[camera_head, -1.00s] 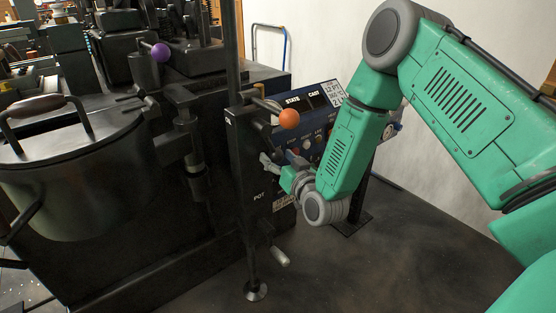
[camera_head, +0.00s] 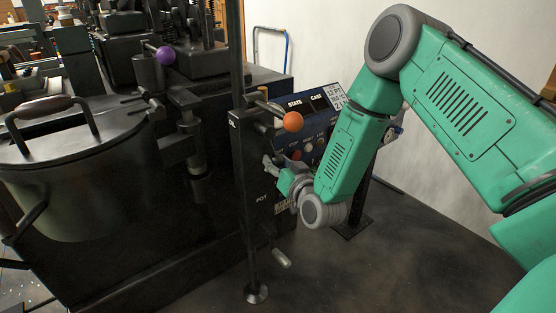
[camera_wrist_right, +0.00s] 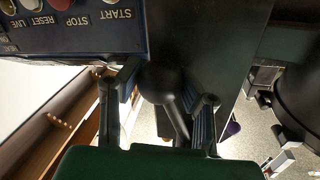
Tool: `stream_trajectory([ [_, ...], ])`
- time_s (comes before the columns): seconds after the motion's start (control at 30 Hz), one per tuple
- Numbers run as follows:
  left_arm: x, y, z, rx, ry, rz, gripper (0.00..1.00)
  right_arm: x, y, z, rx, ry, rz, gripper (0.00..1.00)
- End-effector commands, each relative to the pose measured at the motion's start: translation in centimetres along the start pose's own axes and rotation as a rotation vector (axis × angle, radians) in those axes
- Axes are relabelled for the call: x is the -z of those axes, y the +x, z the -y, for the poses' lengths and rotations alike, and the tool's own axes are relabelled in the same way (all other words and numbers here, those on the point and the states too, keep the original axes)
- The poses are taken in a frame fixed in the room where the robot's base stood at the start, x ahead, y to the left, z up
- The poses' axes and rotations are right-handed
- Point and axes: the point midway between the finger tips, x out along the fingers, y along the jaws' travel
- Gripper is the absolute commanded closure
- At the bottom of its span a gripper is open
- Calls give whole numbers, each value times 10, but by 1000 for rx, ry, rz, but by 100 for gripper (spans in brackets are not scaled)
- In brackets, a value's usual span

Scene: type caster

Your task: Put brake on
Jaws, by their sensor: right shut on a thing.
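The type caster (camera_head: 215,150) is a large black machine with a pot on the left and a blue control panel on the right. My right gripper (camera_head: 270,165) is at the panel side of the black upright marked POT. In the right wrist view, my right gripper (camera_wrist_right: 160,105) has its two fingers either side of a dark rounded lever knob (camera_wrist_right: 165,82) and is shut on it. The lever's shaft runs down between the fingers. Which lever is the brake is not labelled in view. My left gripper is out of view.
A lever with an orange ball (camera_head: 293,122) sits just above my right gripper. A purple ball (camera_head: 165,55) is farther back. The lidded pot (camera_head: 75,165) stands at left. Panel buttons lie close beside my fingers. The floor (camera_head: 400,260) at right is clear.

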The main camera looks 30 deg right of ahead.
Motion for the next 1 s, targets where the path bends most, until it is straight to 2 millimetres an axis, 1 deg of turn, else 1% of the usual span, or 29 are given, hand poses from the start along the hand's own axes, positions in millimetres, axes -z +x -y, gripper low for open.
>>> stream_trajectory([
  [0.3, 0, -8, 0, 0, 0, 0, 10, -14, -6, 24, -10, 257, 48, 100],
  [0.6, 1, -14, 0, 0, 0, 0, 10, -19, -11, 51, -17, 506, 91, 100],
  [0.8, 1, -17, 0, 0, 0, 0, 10, -20, -14, 64, -21, 630, 112, 100],
  [1.0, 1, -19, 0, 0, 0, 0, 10, -19, -15, 73, -23, 708, 125, 100],
])
